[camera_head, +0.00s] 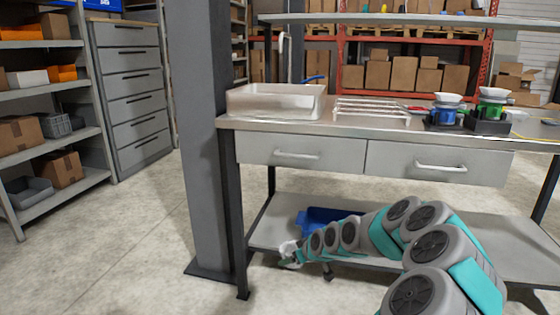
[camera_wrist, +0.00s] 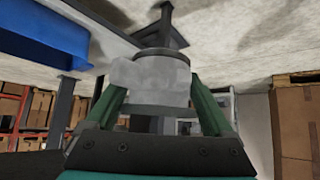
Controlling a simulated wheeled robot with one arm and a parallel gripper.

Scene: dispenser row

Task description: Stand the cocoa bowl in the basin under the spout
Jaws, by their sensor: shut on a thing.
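My gripper (camera_head: 290,252) is low, in front of the bench's lower shelf at its left end. In the wrist view its two green fingers (camera_wrist: 163,108) are shut on a pale grey, mottled thing (camera_wrist: 150,82) with a rounded edge; I cannot tell for sure that it is the cocoa bowl. The basin (camera_head: 275,115) is a whitish, shallow open box on the bench top at the left. A slim pale spout (camera_head: 284,58) with a blue part rises behind it. My gripper is well below the basin. The basin's floor is mostly hidden.
A grey pillar (camera_head: 200,130) stands beside the bench's left end. A white rack (camera_head: 370,110) and two bowl-topped stands, blue (camera_head: 445,115) and green (camera_head: 490,110), are right of the basin. A blue bin (camera_head: 320,215) sits on the lower shelf. Floor at left is clear.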

